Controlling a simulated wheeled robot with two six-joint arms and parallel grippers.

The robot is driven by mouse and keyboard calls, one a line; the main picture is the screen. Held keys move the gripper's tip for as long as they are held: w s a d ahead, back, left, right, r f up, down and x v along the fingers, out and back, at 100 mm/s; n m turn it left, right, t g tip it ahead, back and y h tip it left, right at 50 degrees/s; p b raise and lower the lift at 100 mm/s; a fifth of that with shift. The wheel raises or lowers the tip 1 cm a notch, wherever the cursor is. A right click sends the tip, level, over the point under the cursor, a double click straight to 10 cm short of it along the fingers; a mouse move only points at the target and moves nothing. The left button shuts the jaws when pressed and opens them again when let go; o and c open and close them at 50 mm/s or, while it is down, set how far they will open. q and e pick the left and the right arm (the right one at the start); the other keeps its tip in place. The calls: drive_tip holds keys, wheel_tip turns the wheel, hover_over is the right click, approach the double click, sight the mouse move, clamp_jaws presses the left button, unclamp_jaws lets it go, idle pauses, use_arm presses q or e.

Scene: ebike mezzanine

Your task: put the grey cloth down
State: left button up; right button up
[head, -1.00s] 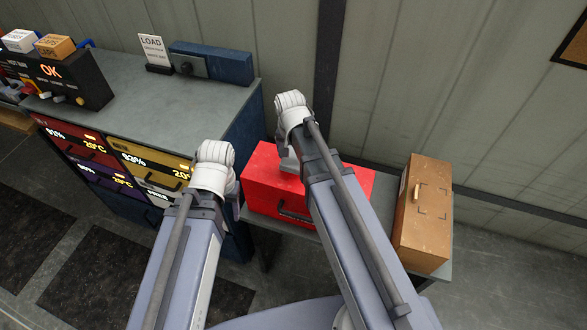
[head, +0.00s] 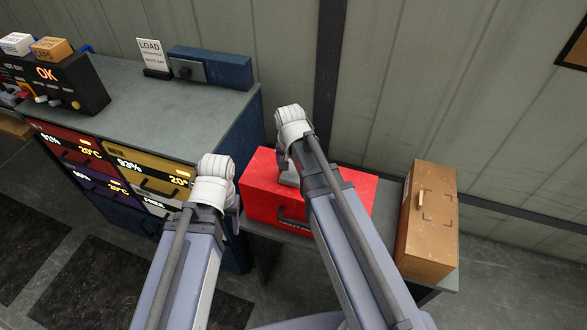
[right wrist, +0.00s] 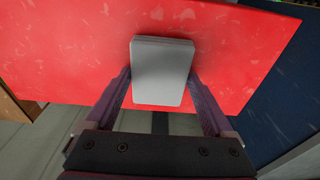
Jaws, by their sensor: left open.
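The grey cloth (right wrist: 163,72) is a light grey, flat, rounded block in the right wrist view. It lies between the two fingers of my right gripper (right wrist: 160,76), which touch or nearly touch its sides. The red box (right wrist: 70,50) is right behind it; I cannot tell whether the cloth touches the box. In the head view a bit of the cloth (head: 289,177) shows below my right wrist, in front of the red box (head: 262,195). My left gripper (head: 235,220) is open, mostly hidden behind its wrist, left of the red box.
The red box stands on a low grey table (head: 385,205), with a brown box (head: 427,225) at its right end. To the left is a workbench (head: 150,100) with coloured drawers, a display unit (head: 60,82), a LOAD sign (head: 152,55) and a blue case (head: 225,68). A wall is close behind.

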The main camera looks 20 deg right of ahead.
sight(292, 174)
drive_tip(key=shift+o, duration=0.7)
use_arm(q)
drive_tip(key=shift+r, duration=0.15)
use_arm(e)
drive_tip(key=shift+r, duration=0.1)
wheel_tip(292, 174, up, 12)
drive_tip(key=s+p, duration=0.1)
drive_tip(key=p, duration=1.1)
use_arm(q)
wheel_tip(292, 174, up, 12)
use_arm(e)
drive_tip(key=s+a+n+g, duration=0.1)
drive_tip(key=s+a+n, duration=0.9)
drive_tip(key=s, duration=0.3)
drive_tip(key=shift+a+n, duration=0.2)
drive_tip(key=shift+n, duration=0.1)
use_arm(q)
wheel_tip(292, 174, down, 10)
drive_tip(key=b, duration=1)
use_arm(e)
wheel_tip(292, 174, down, 10)
